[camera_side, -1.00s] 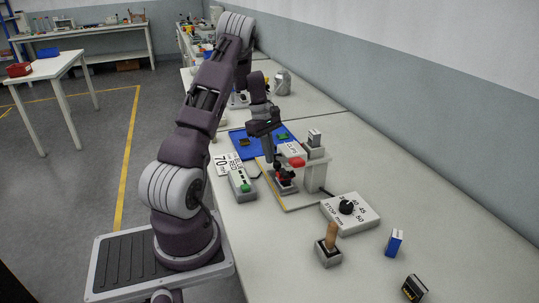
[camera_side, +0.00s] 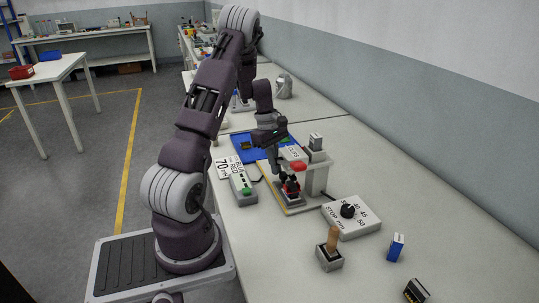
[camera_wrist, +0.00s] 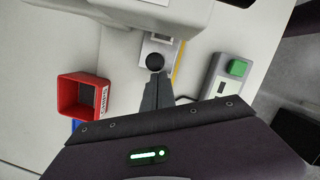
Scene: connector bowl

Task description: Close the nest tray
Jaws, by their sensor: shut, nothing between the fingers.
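My gripper (camera_side: 281,168) is shut and empty, its dark fingers pointing down at the press fixture. In the wrist view its closed fingertips (camera_wrist: 157,80) are close to a round black knob (camera_wrist: 155,62). I cannot tell whether they touch it. The knob is on a small grey part, seemingly the nest tray (camera_wrist: 164,46), beside a yellow edge strip. In the side view the likely nest tray (camera_side: 291,201) is low at the front of the press (camera_side: 318,173), with dark and red parts above it. How far the tray is out is unclear.
A grey box with a green button (camera_side: 242,184) stands left of the press. A blue mat (camera_side: 250,155) lies behind. The wrist view shows a red bin (camera_wrist: 85,97).

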